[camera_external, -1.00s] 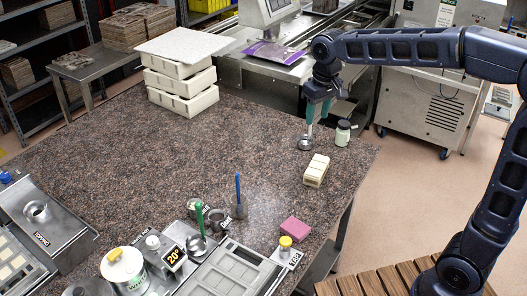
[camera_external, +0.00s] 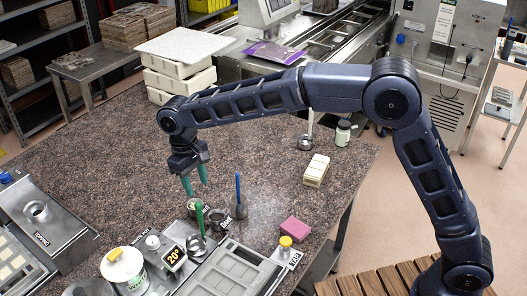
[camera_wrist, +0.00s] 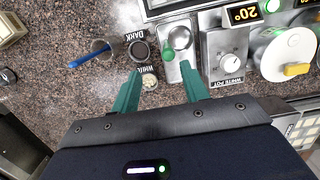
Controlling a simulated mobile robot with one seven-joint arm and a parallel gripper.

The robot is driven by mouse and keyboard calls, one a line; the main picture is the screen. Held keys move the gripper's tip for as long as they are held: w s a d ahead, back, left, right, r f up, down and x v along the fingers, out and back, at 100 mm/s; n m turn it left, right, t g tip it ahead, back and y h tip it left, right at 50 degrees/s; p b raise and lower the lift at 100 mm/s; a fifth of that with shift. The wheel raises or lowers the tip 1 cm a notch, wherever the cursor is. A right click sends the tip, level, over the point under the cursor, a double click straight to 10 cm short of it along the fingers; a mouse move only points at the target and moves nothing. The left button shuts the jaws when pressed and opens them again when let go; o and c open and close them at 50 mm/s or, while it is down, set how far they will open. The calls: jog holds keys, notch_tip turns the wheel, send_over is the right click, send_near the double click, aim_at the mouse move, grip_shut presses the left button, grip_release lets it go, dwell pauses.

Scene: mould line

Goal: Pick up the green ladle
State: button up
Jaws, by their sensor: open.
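The green ladle (camera_external: 199,218) stands with its green handle upright on the metal unit at the front of the worktop. In the wrist view its handle (camera_wrist: 182,42) is seen nearly end-on, beyond and between my fingertips. My gripper (camera_external: 195,194) points down just behind and above the handle, apart from it.
A blue-handled tool (camera_external: 238,188) stands in a metal pot right of the ladle. Small pots labelled DARK (camera_wrist: 138,49) and WHITE (camera_wrist: 149,80) are close by. Another ladle (camera_external: 305,143) stands farther back. A pink block (camera_external: 295,229) lies at right. The worktop's middle is clear.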

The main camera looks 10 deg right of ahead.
aim_at(199, 203)
jog(key=shift+s+a+f, duration=0.2)
jog(key=shift+a+f, duration=0.1)
jog(key=shift+a, duration=0.05)
jog(key=f, duration=0.5)
jog(key=shift+s+d+f, duration=0.15)
jog(key=shift+s+d, duration=0.1)
jog(key=shift+s, duration=0.05)
jog(key=shift+s+f, duration=0.2)
jog(key=shift+f, duration=1.15)
jog(key=shift+s+f, duration=0.15)
jog(key=shift+f, duration=1.15)
grip_shut()
